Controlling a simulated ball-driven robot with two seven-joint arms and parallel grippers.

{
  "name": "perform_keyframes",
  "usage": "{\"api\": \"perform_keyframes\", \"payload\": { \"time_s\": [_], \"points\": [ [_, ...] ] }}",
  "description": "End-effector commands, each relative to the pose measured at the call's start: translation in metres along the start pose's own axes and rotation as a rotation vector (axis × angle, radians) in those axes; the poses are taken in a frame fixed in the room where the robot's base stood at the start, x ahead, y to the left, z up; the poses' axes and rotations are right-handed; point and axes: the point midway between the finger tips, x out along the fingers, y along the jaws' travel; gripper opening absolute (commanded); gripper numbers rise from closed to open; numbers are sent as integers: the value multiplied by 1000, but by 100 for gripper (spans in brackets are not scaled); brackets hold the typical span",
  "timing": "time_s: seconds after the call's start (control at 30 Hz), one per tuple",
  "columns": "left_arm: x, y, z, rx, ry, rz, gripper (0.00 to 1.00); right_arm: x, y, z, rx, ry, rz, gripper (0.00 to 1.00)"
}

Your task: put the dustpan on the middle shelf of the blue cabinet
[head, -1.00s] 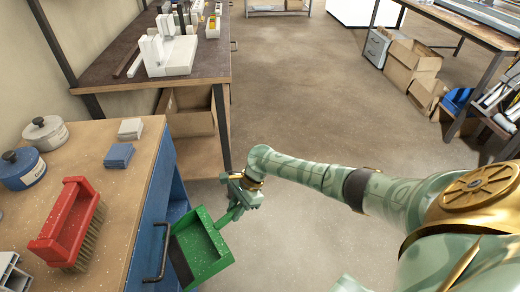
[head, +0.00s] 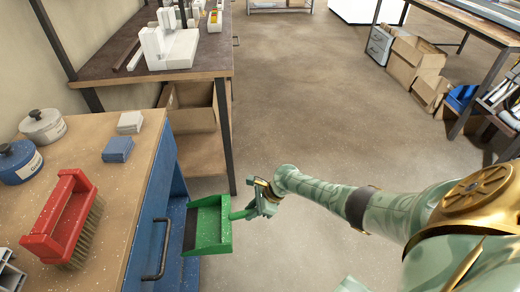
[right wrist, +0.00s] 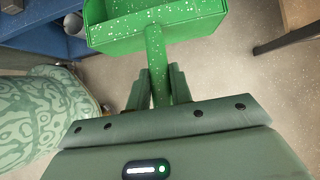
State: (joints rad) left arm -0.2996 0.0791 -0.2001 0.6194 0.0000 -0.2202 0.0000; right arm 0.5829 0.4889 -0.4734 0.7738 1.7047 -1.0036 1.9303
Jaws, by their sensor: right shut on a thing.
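The green dustpan (head: 209,229) is held level in front of the blue cabinet (head: 147,225), its pan toward the cabinet's open side. My right gripper (head: 254,208) is shut on its handle; the right wrist view shows the handle (right wrist: 156,62) between the two fingers (right wrist: 157,88). A blue shelf surface (head: 178,214) shows behind the pan; I cannot tell which shelf it is. The pan's left edge overlaps the cabinet opening in the head view, and I cannot tell how far inside it is. My left gripper is not in view.
A red brush (head: 62,215), lidded tins (head: 18,162) and small stacks of pads (head: 118,149) are on the cabinet's wooden top. A black handle (head: 157,250) sticks out from the blue front. A dark bench leg (head: 229,140) stands just behind. The floor to the right is open.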

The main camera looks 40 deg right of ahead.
Motion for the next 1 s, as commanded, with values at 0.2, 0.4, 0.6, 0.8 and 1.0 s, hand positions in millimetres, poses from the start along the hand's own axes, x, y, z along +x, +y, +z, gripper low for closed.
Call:
{"api": "perform_keyframes", "payload": {
  "time_s": [0.2, 0.4, 0.6, 0.8, 1.0],
  "points": [
    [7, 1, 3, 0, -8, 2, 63, 21, 0, 24, -1, -3, 0, 0],
    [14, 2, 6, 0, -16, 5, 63, 39, -1, 45, -2, -3, 0, 0],
    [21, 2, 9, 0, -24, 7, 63, 57, -1, 65, -1, -2, 0, 0],
    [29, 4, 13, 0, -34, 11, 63, 75, -1, 86, -2, -2, 0, 0],
    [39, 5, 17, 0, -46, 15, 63, 93, -1, 106, -1, -2, 0, 0]
  ]
}}
